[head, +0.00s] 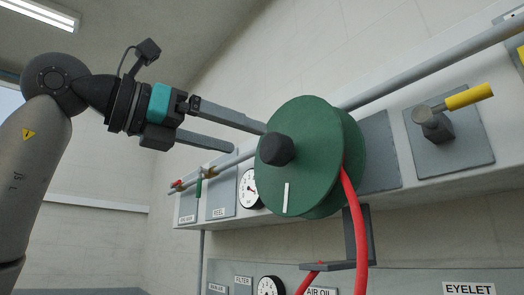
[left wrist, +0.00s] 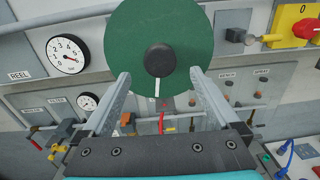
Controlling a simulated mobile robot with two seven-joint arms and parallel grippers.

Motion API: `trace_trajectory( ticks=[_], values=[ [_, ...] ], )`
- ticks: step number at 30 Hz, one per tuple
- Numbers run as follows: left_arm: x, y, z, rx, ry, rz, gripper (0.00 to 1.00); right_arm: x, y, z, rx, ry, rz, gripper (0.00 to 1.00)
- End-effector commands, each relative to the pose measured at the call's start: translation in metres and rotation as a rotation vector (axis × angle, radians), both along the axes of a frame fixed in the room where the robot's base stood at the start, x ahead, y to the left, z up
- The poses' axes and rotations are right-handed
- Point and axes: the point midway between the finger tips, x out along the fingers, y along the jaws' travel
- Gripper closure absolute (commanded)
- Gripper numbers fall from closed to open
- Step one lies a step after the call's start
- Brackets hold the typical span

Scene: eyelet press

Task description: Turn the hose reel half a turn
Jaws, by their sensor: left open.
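The green hose reel (head: 312,180) is mounted on a bracket in front of the wall panel, with a black hub knob (head: 277,150) at its centre and a white mark near its lower rim. A red hose (head: 353,222) hangs from it. My left gripper (head: 250,139) is open, its two long fingers pointing at the reel from the left. In the left wrist view the reel (left wrist: 135,65) fills the top middle, and the black knob (left wrist: 160,60) shows above and between the open fingers (left wrist: 159,82), with nothing held. The right gripper is not in view.
A yellow-handled lever (head: 468,97) projects from the panel at right. A pressure gauge (left wrist: 67,54) labelled REEL is left of the reel. Small valves and fittings line the lower panel. A grey pipe (head: 435,63) runs behind the reel.

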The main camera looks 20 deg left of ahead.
Motion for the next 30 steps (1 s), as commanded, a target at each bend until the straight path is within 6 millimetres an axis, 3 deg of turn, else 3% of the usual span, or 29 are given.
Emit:
trace_trajectory(
  ticks=[6,12,30],
  values=[
    [-0.039,0.028,0.0,-0.001,-0.002,0.001,0.04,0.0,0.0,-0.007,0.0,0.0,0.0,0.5],
    [-0.056,0.041,0.0,0.001,0.001,0.0,0.04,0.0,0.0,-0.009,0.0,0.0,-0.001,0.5],
    [-0.059,0.039,0.0,0.0,0.002,-0.003,0.04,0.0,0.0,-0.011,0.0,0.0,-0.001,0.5]
  ],
)
